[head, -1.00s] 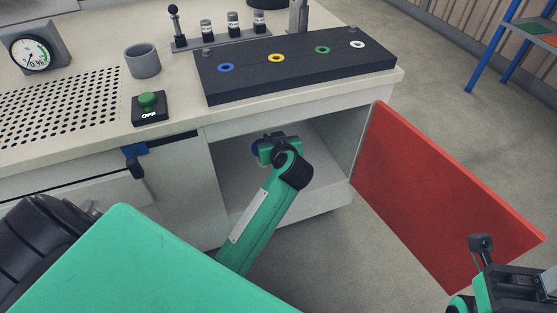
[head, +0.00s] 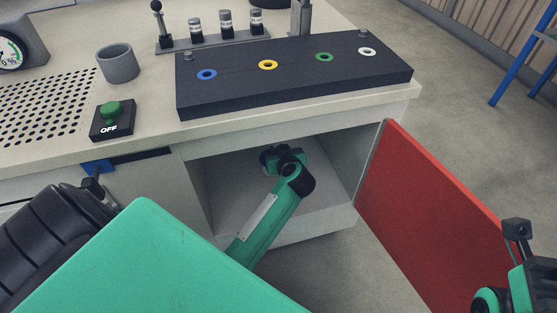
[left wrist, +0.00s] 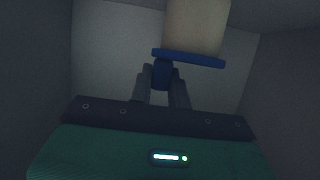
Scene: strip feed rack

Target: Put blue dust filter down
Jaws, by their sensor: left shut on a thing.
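The blue dust filter (left wrist: 195,28) shows in the left wrist view as a cream cylinder with a blue rim and a blue knob. My left gripper (left wrist: 163,80) is shut on that knob, with the filter beyond its fingertips. Whether the filter touches a cabinet surface, I cannot tell. My right arm's end (head: 515,265) is at the lower right edge, outside the red door; its fingers are not clear.
The red door (head: 430,220) stands open to the right of the cabinet. Above are the bench top and a dark block (head: 295,75) with coloured rings. A grey cup (head: 118,64) and a green button box (head: 112,118) stand to its left. The cabinet floor around my left gripper looks clear.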

